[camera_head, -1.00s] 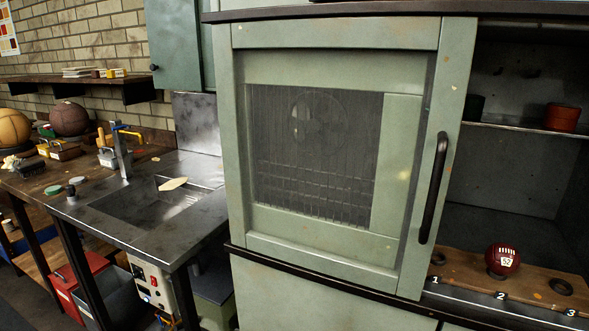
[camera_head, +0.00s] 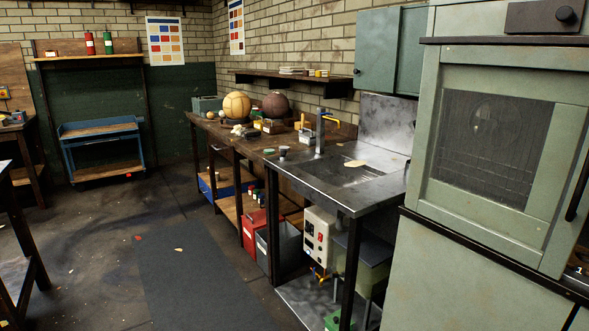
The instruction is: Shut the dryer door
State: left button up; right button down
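The dryer door (camera_head: 488,145) is a pale green framed panel with a dark mesh window, at the right of the head view. A black bar handle (camera_head: 579,186) runs down its right side, partly cut off by the picture edge. Neither of my grippers is in view.
A metal sink bench (camera_head: 352,190) stands left of the dryer. A wooden workbench (camera_head: 262,146) with two large balls continues behind it. A grey mat (camera_head: 200,275) lies on open floor. A blue cart (camera_head: 101,150) stands at the back, and a dark table edge (camera_head: 18,230) is at left.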

aim_at(574, 211)
jog(key=u, duration=1.25)
jog(key=i, duration=2.2)
jog(key=z, duration=1.85)
jog(key=i, duration=0.85)
jog(key=z, duration=0.8)
